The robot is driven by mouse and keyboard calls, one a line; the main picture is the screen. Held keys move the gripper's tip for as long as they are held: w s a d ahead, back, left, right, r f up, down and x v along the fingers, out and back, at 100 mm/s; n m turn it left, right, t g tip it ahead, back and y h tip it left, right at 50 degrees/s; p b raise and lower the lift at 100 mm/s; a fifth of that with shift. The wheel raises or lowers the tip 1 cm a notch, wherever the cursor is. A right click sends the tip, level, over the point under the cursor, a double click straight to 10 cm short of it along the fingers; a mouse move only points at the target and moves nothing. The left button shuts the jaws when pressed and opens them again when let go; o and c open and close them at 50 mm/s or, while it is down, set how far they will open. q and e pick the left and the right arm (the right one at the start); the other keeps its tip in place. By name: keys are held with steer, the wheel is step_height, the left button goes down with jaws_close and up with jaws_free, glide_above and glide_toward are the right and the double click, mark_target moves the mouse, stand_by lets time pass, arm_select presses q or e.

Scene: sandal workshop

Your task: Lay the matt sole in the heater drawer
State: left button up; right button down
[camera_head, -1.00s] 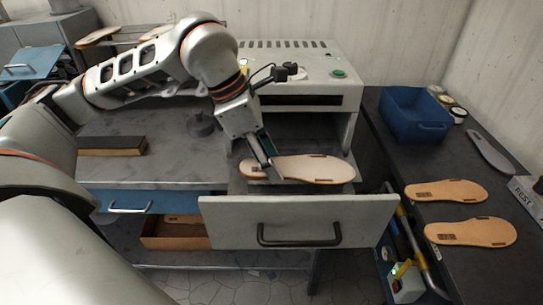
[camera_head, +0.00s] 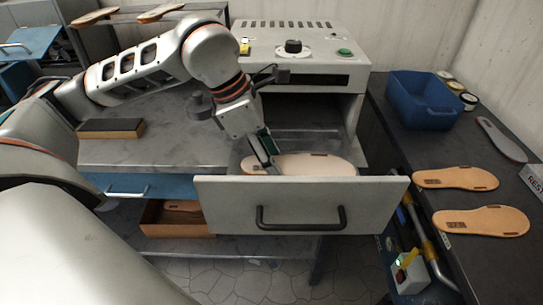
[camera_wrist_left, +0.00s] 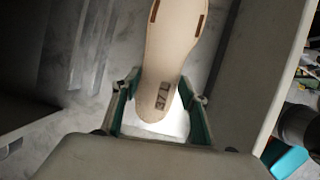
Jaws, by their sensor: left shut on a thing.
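A tan sole (camera_head: 312,165) lies level at the opening of the pulled-out heater drawer (camera_head: 225,206), its near edge hidden behind the drawer front. My left gripper (camera_head: 270,160) is shut on the sole's heel end. In the left wrist view the sole (camera_wrist_left: 175,45) runs away from between the fingers of the left gripper (camera_wrist_left: 158,108), with a dark size mark on its heel. The drawer's wall stands close to the right there. I cannot tell whether the sole touches the drawer floor. My right gripper is out of view.
The heater (camera_head: 300,55) stands behind the drawer. On the right bench are two tan soles (camera_head: 455,178), a grey sole (camera_head: 500,140), a blue bin (camera_head: 425,103) and several small jars. A dark block (camera_head: 110,128) lies on the left table.

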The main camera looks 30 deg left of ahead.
arm_select(q)
steer(key=shift+f, duration=0.25)
steer(key=o, duration=1.2)
steer(key=shift+o, duration=0.2)
steer(key=v, duration=1.2)
